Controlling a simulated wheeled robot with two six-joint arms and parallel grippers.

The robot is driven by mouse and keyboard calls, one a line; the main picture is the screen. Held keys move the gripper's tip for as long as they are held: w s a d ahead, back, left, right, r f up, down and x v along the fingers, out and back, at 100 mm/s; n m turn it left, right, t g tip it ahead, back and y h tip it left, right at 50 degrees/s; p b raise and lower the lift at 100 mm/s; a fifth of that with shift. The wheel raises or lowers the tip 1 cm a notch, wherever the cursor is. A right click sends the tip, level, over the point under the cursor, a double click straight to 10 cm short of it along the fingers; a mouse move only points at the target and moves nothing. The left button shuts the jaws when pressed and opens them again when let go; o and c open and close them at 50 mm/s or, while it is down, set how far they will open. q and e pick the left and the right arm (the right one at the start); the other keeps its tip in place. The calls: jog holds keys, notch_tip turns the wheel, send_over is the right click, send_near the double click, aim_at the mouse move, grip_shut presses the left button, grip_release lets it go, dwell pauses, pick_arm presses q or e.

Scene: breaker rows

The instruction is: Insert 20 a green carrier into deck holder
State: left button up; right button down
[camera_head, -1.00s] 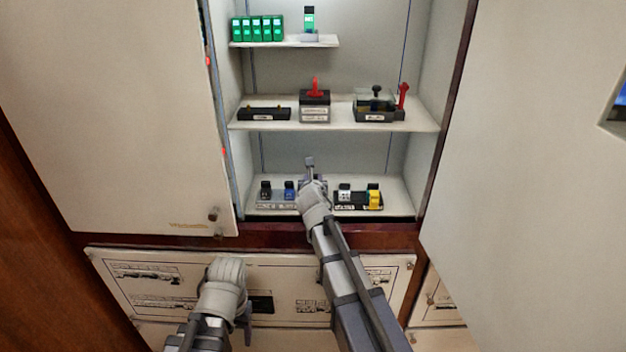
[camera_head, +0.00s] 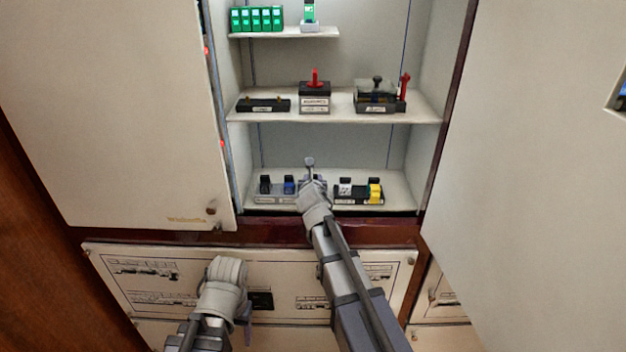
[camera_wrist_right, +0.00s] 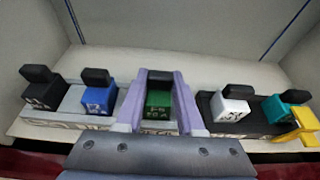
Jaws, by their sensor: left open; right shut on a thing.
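My right gripper (camera_head: 313,183) reaches to the bottom shelf. In the right wrist view its two purple fingers (camera_wrist_right: 159,100) are shut on a green carrier (camera_wrist_right: 158,103) with white lettering. The carrier is in line with the grey holder (camera_wrist_right: 68,115), where a black carrier (camera_wrist_right: 42,92) and a blue carrier (camera_wrist_right: 98,95) sit to its left. The carrier's underside is hidden, so I cannot tell how deep it sits. In the head view my gripper hides it. My left gripper (camera_head: 243,312) is open, low in front of the lower panel, its fingers mostly hidden.
The middle shelf (camera_head: 420,112) bears dark devices with red handles. The top shelf (camera_head: 270,34) has several green blocks (camera_head: 257,19). Cabinet doors stand at both sides.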

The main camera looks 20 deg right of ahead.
jog(key=shift+f, duration=0.15)
jog(key=shift+c, duration=2.2)
grip_release()
jog(key=shift+s, duration=0.1)
jog(key=p+v, duration=0.2)
jog(key=v, duration=0.5)
jog(key=shift+s+p, duration=0.25)
jog(key=shift+p, duration=0.05)
jog(key=shift+a, duration=0.1)
